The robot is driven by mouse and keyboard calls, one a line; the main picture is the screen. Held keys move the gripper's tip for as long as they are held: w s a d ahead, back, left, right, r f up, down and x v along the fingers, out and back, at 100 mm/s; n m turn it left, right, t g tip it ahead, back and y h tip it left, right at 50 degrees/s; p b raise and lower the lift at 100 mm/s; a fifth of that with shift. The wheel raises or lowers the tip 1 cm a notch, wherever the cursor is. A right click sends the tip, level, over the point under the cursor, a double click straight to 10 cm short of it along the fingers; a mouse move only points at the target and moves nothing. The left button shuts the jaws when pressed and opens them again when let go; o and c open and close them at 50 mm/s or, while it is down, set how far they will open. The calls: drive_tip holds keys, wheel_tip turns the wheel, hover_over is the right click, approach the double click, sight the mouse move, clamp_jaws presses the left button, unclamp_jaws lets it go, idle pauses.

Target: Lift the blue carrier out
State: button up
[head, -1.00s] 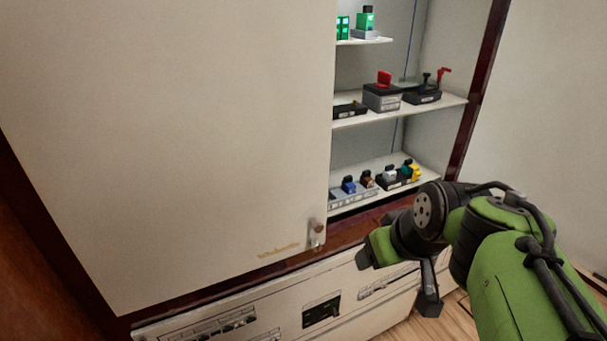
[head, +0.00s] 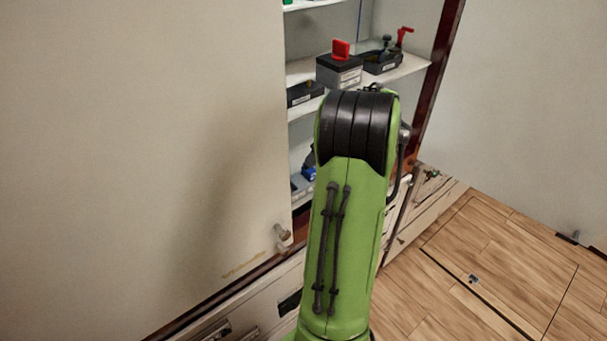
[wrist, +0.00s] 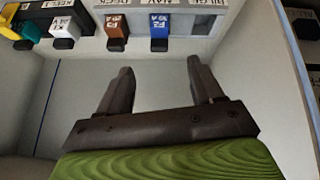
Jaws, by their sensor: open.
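The blue carrier (wrist: 159,30) sits in a grey labelled rail (wrist: 205,20) at the top of the wrist view, just right of a brown carrier (wrist: 116,30). Its lettering appears upside down. My gripper (wrist: 160,70) is open and empty, with its two fingers pointing toward the row. The blue carrier lies beyond the fingertips, roughly in line with the space between them and apart from them. In the head view a bit of the blue carrier (head: 309,174) shows on the lower shelf beside my green arm. The arm hides my gripper and most of that row there.
White, teal and yellow carriers (wrist: 65,27) stand left of the brown one in the wrist view. A shelf above holds a grey box with a red handle (head: 340,68).

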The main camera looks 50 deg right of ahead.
sight(309, 173)
drive_tip(key=x, duration=1)
drive_tip(key=shift+w+f, duration=0.1)
drive_tip(key=shift+w, duration=0.15)
drive_tip(key=shift+s, duration=0.1)
drive_tip(key=shift+c, duration=0.6)
drive_tip(key=c, duration=1.1)
